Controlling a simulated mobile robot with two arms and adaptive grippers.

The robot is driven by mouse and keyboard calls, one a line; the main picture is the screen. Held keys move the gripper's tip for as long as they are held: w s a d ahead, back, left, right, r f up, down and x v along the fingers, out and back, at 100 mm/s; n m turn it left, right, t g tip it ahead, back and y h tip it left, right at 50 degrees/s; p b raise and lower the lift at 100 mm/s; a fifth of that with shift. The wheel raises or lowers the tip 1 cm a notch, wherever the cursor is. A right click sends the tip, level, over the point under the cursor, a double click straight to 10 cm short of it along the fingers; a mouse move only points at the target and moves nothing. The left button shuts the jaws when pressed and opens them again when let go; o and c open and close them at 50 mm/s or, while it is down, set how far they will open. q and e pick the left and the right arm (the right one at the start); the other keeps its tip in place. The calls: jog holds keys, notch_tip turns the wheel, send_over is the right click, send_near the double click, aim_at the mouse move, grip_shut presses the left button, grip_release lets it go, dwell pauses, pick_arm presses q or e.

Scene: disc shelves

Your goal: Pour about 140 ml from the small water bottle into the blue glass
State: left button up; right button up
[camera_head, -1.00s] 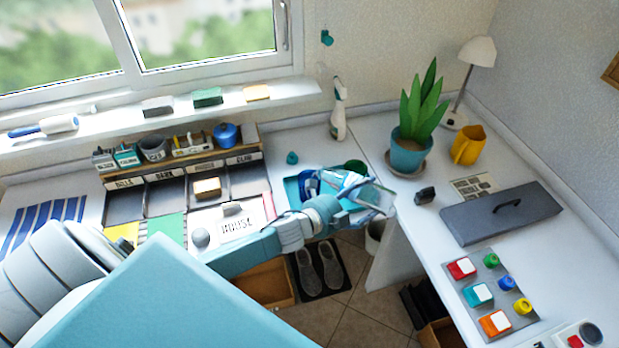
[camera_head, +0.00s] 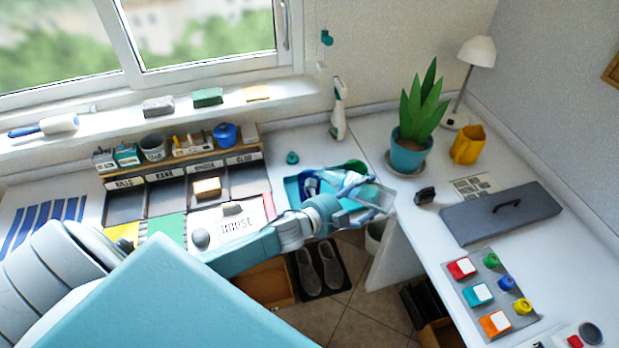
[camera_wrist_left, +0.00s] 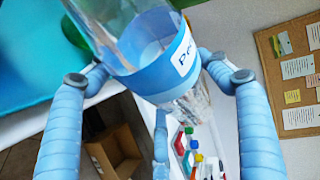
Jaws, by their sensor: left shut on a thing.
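My left gripper (camera_head: 362,200) is shut on a clear bottle with a blue label, which I take to be the small water bottle (camera_wrist_left: 160,52). In the left wrist view the bottle lies between the blue fingers, its label partly readable. In the head view the bottle looks tilted, above the right side of a teal tray (camera_head: 292,190); its mouth and water level are unclear. A dark blue object (camera_head: 311,183) in the tray may be the blue glass, partly hidden by the gripper. My right gripper is not in view.
A green round item (camera_head: 356,167) is beside the gripper at the tray's back. Open floor with shoes (camera_head: 320,268) is below.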

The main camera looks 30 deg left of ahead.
pick_arm(q)
jog(key=shift+r, duration=0.15)
notch_tip(320, 180, down, 5)
jog(key=m+y, duration=0.2)
jog(key=m, duration=0.1)
jog(key=shift+w+a+g+b, duration=0.1)
jog(key=shift+g+b, duration=0.2)
jog(key=shift+g, duration=0.1)
jog(key=shift+a+r+m+y+p, duration=0.2)
jog(key=shift+a+m+y+p, duration=0.15)
jog(key=shift+p, duration=0.3)
jog(key=shift+f, duration=0.15)
dwell(0.8)
